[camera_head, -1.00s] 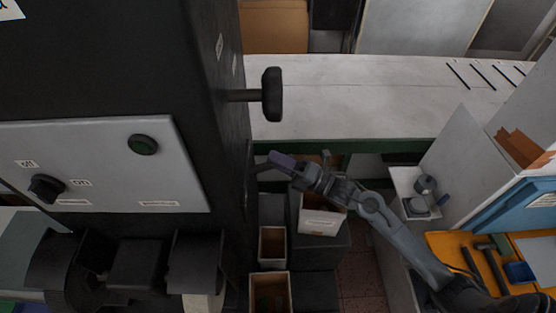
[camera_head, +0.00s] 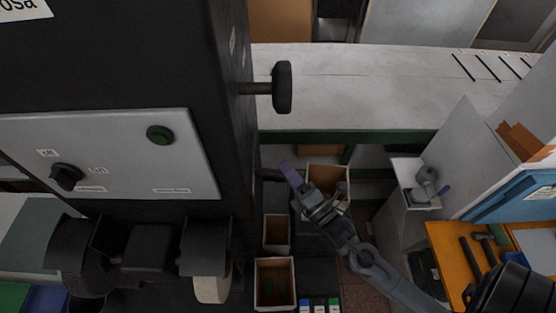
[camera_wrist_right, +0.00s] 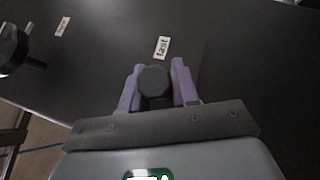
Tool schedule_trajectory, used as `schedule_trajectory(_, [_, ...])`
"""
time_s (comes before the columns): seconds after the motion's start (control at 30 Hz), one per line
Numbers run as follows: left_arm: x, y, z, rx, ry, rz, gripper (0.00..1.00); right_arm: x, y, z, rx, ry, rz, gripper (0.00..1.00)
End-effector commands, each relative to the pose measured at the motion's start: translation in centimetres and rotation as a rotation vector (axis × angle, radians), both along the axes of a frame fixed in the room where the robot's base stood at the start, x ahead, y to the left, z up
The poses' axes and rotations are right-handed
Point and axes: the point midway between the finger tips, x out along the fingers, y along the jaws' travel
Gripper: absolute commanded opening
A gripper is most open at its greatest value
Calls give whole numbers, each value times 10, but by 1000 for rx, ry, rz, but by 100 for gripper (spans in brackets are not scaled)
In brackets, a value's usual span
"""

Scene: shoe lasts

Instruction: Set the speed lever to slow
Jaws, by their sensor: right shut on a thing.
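The speed lever shows in the head view as a short dark rod (camera_head: 268,174) sticking out of the right side of the black machine (camera_head: 237,150). In the right wrist view its round dark knob (camera_wrist_right: 153,81) sits between the purple fingers of my right gripper (camera_wrist_right: 156,88). In the head view my right gripper (camera_head: 290,172) is at the rod's end, fingers tilted up and left, shut on the knob. A "fast" label (camera_wrist_right: 162,46) is on the machine's side just beyond the knob. No "slow" label is readable.
A larger black knob (camera_head: 283,87) sticks out of the machine above the lever. A second label (camera_wrist_right: 62,26) is near a black knob in the wrist view. Open boxes (camera_head: 277,232) stand below my gripper. A white cabinet (camera_head: 440,155) is to the right.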

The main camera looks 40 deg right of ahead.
Motion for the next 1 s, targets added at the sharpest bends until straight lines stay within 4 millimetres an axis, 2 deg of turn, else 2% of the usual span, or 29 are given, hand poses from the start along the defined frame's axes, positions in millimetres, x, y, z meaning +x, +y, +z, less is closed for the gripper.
schedule_trajectory(0.13, [0, 0, 9, 0, 0, 0, 77, -11, 11, 2, 6, 2, -97, 0])
schedule_trajectory(0.4, [0, 0, 17, 1, 0, 0, 77, -20, 25, 1, 1, 0, -204, 0])
schedule_trajectory(0.93, [0, 0, 18, 0, -1, 0, 77, -22, 29, 0, -1, -2, -230, 0])
schedule_trajectory(0.97, [0, 0, 18, 0, -1, 0, 77, -22, 29, 0, -1, -3, -230, 31])
schedule_trajectory(1.0, [0, 0, 18, 0, -1, 0, 77, -22, 29, 1, -1, -3, -230, 37])
